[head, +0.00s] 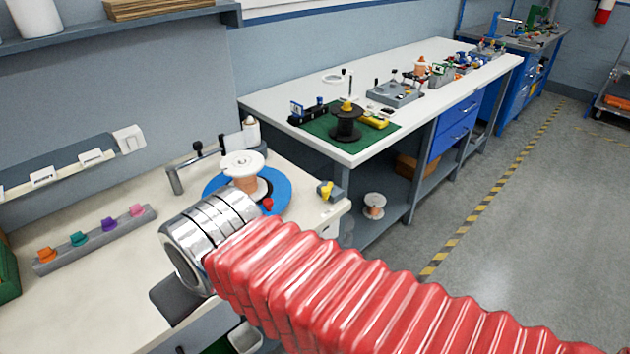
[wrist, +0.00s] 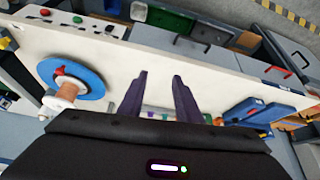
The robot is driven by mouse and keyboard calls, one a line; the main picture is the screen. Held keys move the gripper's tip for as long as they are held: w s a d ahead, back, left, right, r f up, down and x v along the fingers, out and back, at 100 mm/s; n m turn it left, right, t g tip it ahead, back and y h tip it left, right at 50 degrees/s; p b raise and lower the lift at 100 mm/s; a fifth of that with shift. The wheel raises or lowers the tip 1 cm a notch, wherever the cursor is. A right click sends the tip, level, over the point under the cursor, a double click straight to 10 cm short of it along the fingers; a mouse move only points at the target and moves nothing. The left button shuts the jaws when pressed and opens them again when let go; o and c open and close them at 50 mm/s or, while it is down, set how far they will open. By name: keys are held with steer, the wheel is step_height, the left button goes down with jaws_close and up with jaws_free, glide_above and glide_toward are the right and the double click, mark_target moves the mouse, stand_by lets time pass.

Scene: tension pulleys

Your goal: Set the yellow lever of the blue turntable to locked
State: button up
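The blue turntable (head: 281,190) lies flat on the near white workbench. A spool (head: 243,168) with a white top and copper-coloured winding stands on it, and a red knob (head: 267,204) sits at its edge. The yellow lever (head: 326,188) is on a small grey block beside the turntable, near the bench corner; its setting is too small to tell. The turntable also shows at the left of the wrist view (wrist: 92,80). My gripper (wrist: 159,76) is open and empty above the bench, apart from the turntable. In the head view my arm hides it.
A grey rail (head: 100,236) with several coloured pegs lies on the bench at left. A dark bracket arm (head: 198,150) stands behind the turntable. A second bench (head: 400,62) with a black spool (head: 345,124) on a green mat stands beyond. Another spool (head: 374,205) sits below.

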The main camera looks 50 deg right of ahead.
steer(key=shift+o, duration=0.2)
steer(key=shift+d, duration=0.1)
steer(key=shift+o, duration=0.8)
steer(key=w+d+f+m+t+h, duration=0.1)
steer(key=w+d+f+t+h, duration=0.15)
steer(key=w+d, duration=0.4)
steer(key=w+d+f+m+t+h, duration=0.1)
steer(key=w+d+f, duration=0.25)
steer(key=d, duration=0.65)
steer(key=w+d+f+m+t+h, duration=0.1)
steer(key=w+d+f+m+h, duration=0.1)
steer(key=w+d, duration=0.5)
steer(key=s+d+f+t+h, duration=0.1)
steer(key=s+d+f, duration=0.1)
steer(key=d, duration=0.3)
steer(key=s+d+f+m+t+h, duration=0.1)
steer(key=s+d+f, duration=0.1)
steer(key=d, duration=0.3)
steer(key=s+d+f+m+t+h, duration=0.1)
steer(key=s+d+f+h, duration=0.1)
steer(key=d, duration=0.4)
steer(key=shift+s+f, duration=0.6)
steer(key=shift+s, duration=0.15)
steer(key=s+d+f+m+h, duration=0.1)
steer(key=s+d+m+h, duration=0.1)
steer(key=s, duration=0.3)
steer(key=shift+s+d, duration=0.3)
steer(key=shift+d, duration=0.05)
